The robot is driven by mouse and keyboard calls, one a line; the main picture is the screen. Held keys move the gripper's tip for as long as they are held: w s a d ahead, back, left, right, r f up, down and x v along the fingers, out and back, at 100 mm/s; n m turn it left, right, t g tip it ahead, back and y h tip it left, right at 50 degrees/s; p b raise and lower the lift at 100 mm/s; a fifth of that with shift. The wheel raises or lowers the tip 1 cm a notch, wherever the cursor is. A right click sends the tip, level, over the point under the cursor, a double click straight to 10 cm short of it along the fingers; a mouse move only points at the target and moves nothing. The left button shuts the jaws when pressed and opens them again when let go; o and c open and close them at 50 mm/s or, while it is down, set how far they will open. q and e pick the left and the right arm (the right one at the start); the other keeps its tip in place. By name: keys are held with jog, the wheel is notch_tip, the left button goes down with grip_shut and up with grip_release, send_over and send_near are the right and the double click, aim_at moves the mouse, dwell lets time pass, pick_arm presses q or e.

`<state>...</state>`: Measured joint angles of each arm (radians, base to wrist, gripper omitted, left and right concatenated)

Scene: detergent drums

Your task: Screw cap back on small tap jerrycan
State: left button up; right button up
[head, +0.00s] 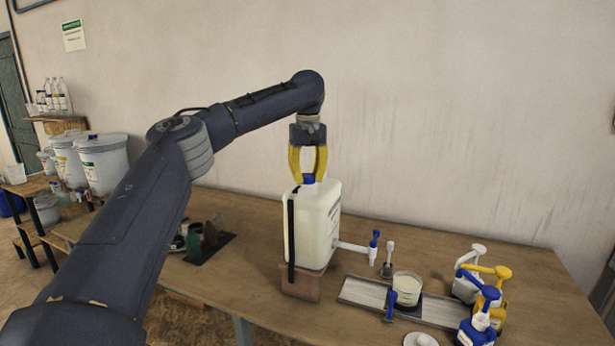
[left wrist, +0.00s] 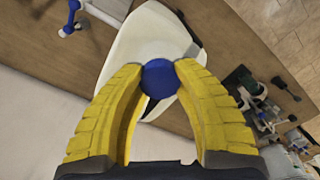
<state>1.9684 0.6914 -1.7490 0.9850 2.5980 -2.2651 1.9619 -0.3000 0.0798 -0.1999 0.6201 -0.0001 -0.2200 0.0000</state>
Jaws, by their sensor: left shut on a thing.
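The small tap jerrycan (head: 318,228) is white and stands upright on a brown block (head: 300,283) on the table. A tap with a blue handle (head: 374,245) sticks out low on its right side. The blue cap (head: 309,179) is at the top of the jerrycan. My left gripper (head: 308,176) points straight down over the jerrycan, its yellow fingers shut on the cap. In the left wrist view the cap (left wrist: 160,79) sits between both fingertips, over the white jerrycan top (left wrist: 150,40). Whether the thread is engaged is hidden. My right gripper is not in view.
A grey drip tray (head: 360,291) holds a glass beaker (head: 407,288) of pale liquid right of the jerrycan. Several pump bottles (head: 484,290) stand at the table's right. White drums (head: 105,163) stand far left. The table behind the tray is clear.

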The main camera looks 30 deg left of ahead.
pick_arm(q)
jog(key=m, duration=0.4)
jog(key=shift+f, duration=0.1)
dwell(0.3)
jog(key=m, duration=0.3)
jog(key=shift+m, duration=1.4)
jog(key=shift+m, duration=0.9)
jog(key=m, duration=0.4)
